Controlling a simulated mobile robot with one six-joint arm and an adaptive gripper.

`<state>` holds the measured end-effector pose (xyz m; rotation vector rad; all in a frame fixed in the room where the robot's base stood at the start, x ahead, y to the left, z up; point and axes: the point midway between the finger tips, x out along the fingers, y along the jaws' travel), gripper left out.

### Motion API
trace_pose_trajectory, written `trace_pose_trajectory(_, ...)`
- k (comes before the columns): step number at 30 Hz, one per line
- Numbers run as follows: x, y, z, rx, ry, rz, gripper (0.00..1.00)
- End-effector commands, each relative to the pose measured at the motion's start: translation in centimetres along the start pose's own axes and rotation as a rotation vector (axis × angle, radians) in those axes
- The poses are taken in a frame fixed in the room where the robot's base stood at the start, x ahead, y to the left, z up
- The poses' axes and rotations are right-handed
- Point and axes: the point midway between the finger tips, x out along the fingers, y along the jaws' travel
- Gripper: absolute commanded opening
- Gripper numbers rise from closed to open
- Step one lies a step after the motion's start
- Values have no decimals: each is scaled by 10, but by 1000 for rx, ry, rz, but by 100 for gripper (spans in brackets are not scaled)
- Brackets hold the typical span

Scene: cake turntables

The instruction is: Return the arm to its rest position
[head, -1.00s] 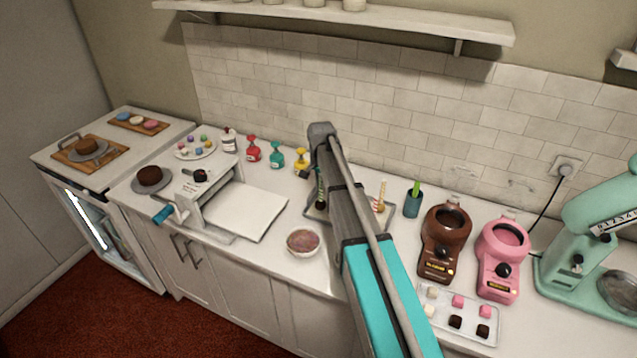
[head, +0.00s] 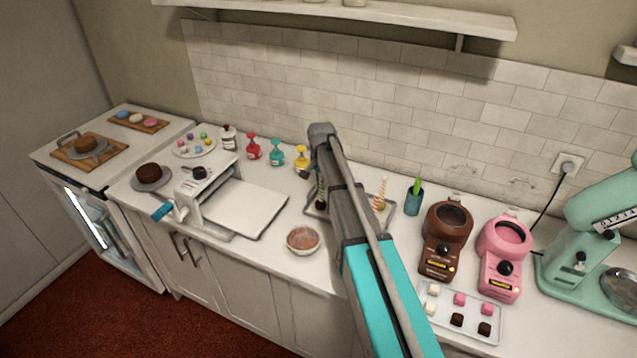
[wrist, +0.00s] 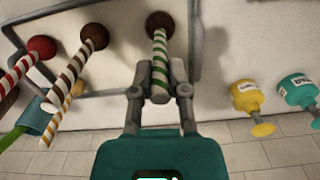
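My gripper (wrist: 160,76) is at the green-and-white striped stick of a cake pop (wrist: 160,60) in the wrist view, with one finger on each side of the stick. I cannot tell whether the fingers press on it. The dark ball of this pop is at the stick's far end, over a metal tray (wrist: 100,92). In the head view my arm reaches over the counter and hides most of my gripper. The striped stick (head: 321,192) shows just left of the arm, at the tray (head: 391,222).
Near the arm are a bowl (head: 303,241), a yellow bottle (head: 301,158), a blue cup (head: 413,200) and a brown melting pot (head: 446,240). A shelf (head: 350,12) runs above.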

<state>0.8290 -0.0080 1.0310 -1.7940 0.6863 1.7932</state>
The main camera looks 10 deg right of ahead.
Motion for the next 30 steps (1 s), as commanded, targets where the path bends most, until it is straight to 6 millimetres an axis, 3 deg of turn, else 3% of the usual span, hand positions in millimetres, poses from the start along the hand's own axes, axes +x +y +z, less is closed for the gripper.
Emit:
trace_pose_trajectory(1,0,0,0,0,0,0,36)
trace_pose_trajectory(5,0,0,0,0,0,0,59)
trace_pose_trajectory(22,-3,0,0,0,0,0,59)
trace_pose_trajectory(30,-26,0,0,0,0,0,59)
